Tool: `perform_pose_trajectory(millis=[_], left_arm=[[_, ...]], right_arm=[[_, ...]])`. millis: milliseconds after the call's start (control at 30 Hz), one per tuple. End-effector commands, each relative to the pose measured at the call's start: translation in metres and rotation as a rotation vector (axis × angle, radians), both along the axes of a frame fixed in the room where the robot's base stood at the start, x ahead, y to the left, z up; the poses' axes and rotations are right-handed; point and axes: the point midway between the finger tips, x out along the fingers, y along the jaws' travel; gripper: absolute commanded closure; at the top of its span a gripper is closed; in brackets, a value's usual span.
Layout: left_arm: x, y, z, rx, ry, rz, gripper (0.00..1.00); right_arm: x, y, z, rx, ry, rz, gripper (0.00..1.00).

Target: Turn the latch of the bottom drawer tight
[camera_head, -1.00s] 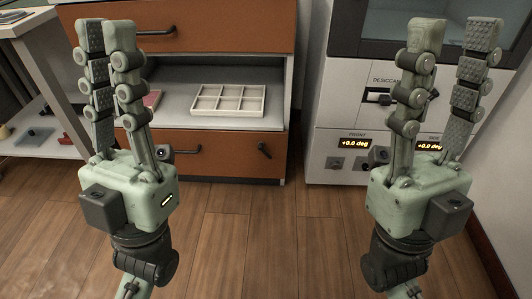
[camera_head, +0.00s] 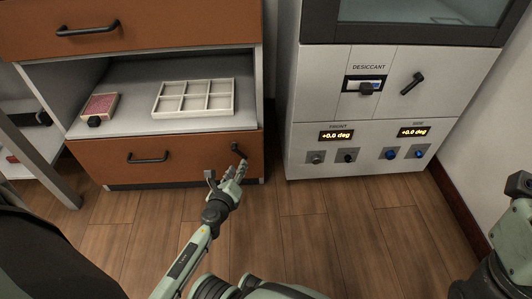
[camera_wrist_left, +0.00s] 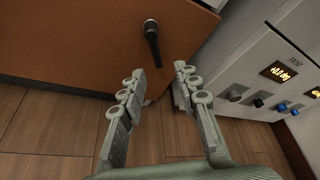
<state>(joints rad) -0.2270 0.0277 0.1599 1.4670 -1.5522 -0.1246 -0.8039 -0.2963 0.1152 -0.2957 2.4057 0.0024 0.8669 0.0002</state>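The bottom drawer (camera_head: 190,163) has an orange-brown front and is closed, with a black bar handle. Its latch (camera_head: 236,149) is a small black lever at the upper right of the front. In the left wrist view the latch (camera_wrist_left: 152,38) hangs down from its round pivot, slightly tilted. My left gripper (camera_head: 240,168) is just in front of and below the latch in the head view. In the left wrist view its fingers (camera_wrist_left: 158,72) are open, with the lever beyond the tips and nothing between them. My right arm shows only partly at the right edge; its fingers are not seen.
Above the drawer is an open shelf with a white divided tray (camera_head: 193,98) and a pink box (camera_head: 99,106). A grey cabinet (camera_head: 310,110) with knobs and displays stands to the right. The wooden floor in front is clear.

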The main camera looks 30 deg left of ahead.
Motion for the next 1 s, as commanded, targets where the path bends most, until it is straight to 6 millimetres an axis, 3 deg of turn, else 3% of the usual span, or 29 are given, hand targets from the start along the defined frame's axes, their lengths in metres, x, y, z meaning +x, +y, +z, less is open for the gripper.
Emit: perform_pose_trajectory(millis=[167, 400, 600, 933, 1000], left_arm=[[0.009, 0.009, -0.009, 0.032, 0.014, 0.009, 0.68], [0.045, 0.02, -0.022, 0.029, 0.012, 0.008, 0.68], [0.064, 0.026, -0.028, 0.027, 0.013, 0.006, 0.68], [0.068, 0.028, -0.028, 0.027, 0.013, 0.006, 0.68], [0.068, 0.028, -0.028, 0.026, 0.012, 0.006, 0.76]], right_arm=[[0.0, 0.001, -0.004, -0.004, 0.0, 0.001, 0.6], [0.004, 0.003, -0.005, -0.023, -0.016, 0.004, 0.6], [0.004, 0.004, -0.001, -0.033, -0.041, 0.003, 0.6], [0.004, 0.004, 0.003, -0.039, -0.052, 0.001, 0.6], [0.004, 0.004, 0.003, -0.038, -0.053, 0.001, 0.6]])
